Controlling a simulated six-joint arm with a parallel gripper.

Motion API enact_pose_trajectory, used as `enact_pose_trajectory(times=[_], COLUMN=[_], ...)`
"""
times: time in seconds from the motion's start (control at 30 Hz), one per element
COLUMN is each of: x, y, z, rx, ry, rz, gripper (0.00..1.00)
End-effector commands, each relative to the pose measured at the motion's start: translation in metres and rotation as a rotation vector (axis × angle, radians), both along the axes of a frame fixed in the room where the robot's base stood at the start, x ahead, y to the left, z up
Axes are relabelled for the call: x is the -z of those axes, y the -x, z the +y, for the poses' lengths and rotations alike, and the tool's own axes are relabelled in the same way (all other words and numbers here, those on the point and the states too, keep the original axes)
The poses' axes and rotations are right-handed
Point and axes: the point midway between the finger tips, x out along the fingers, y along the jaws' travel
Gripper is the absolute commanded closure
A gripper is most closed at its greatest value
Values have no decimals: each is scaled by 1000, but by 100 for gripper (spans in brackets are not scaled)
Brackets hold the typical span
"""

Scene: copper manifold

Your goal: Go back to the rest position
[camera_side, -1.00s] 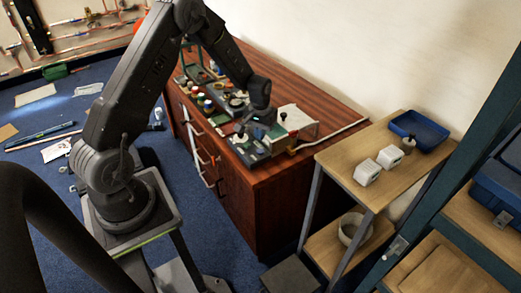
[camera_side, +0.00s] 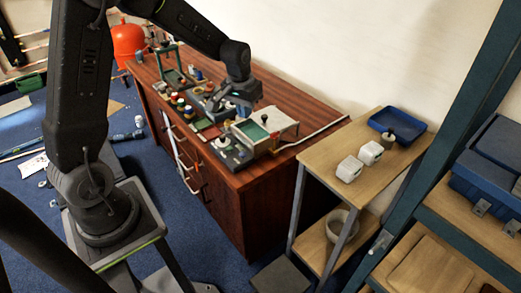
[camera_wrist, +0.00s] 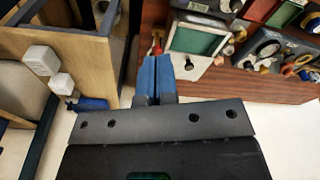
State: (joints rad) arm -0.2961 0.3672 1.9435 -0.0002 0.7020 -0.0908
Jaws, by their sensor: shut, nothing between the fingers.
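My gripper shows in the wrist view (camera_wrist: 156,77) with its two blue fingers together and nothing between them. In the side view my arm reaches over the wooden workbench (camera_side: 309,103), and the gripper end hangs above the crowded tabletop among small parts. The exact fingertips are hard to make out there. In the wrist view the fingers point toward the bench edge, beside a white-framed box with a green panel (camera_wrist: 200,40). Whether they touch anything cannot be told.
The white box with a green inside (camera_side: 262,128) stands on the bench near the gripper. Several jars and tools crowd the bench. A wooden shelf stand (camera_side: 345,190) to the right carries two white blocks (camera_side: 360,160) and a blue tray (camera_side: 412,120). A red cylinder (camera_side: 128,42) stands behind the bench.

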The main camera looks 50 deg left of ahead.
Motion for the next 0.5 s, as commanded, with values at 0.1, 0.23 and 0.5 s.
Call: enact_pose_trajectory(times=[0.1,0.23,0.5], x=[-48,-87,-138], y=[24,56,137], z=[-27,-54,-99], rx=[63,129,263], ry=[-20,-36,-65], rz=[-61,-120,-245], gripper=[100,100,100])
